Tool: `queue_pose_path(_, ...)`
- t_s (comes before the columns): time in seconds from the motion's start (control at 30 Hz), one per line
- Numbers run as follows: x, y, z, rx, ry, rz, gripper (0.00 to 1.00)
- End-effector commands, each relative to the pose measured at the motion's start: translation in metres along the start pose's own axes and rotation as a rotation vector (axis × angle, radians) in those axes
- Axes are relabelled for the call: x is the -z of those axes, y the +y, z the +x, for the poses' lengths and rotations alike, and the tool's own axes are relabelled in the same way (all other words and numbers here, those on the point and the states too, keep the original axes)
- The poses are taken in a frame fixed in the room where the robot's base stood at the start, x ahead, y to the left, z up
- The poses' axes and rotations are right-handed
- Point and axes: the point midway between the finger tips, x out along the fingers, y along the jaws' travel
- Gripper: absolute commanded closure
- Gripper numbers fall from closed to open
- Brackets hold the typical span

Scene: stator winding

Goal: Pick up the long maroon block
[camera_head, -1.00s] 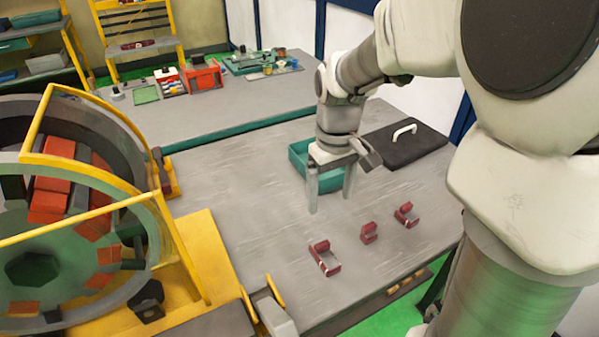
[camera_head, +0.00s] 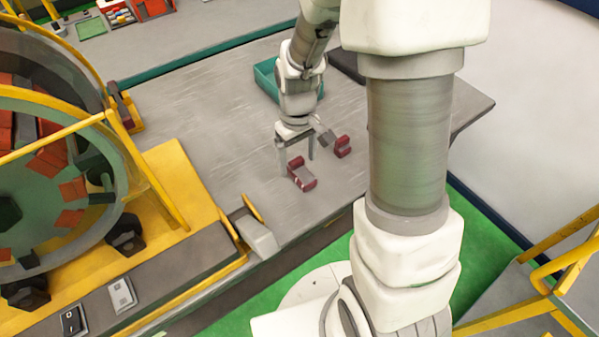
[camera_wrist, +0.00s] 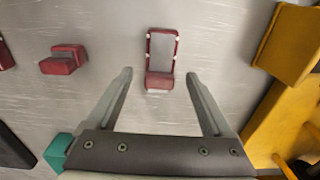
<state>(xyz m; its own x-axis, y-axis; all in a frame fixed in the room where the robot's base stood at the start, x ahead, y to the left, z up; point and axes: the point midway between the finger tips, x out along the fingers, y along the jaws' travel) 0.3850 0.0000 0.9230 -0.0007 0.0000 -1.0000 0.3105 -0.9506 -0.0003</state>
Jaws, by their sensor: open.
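The long maroon block (camera_head: 301,174) lies on the grey table, near its front edge. It looks like a U-shaped maroon piece with a grey middle and small white marks. In the wrist view the block (camera_wrist: 161,55) is at top centre, pointing away from me. My gripper (camera_head: 296,160) points down just behind it, open and empty. In the wrist view its two fingertips (camera_wrist: 159,75) stand apart, left and right of the block's near end. I cannot tell the height gap. A shorter maroon block (camera_wrist: 64,60) is to the left in the wrist view.
A maroon piece (camera_head: 343,146) lies right of the gripper in the head view. A teal tray (camera_head: 265,80) stands behind my arm. The large stator in its yellow frame (camera_head: 185,185) is at left. The table left of the gripper is clear.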

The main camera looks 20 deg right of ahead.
Motion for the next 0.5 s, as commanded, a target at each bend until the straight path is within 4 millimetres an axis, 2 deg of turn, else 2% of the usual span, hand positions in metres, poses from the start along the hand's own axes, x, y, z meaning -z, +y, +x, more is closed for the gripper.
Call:
queue_pose_path(0.1,-0.0002,0.0002,0.0133,0.0,-0.001,0.001,0.15)
queue_pose_path(0.37,0.0001,0.0003,0.0155,-0.001,0.001,0.0,0.15)
queue_pose_path(0.5,0.0001,0.0003,0.0154,-0.001,0.0,0.0,0.38)
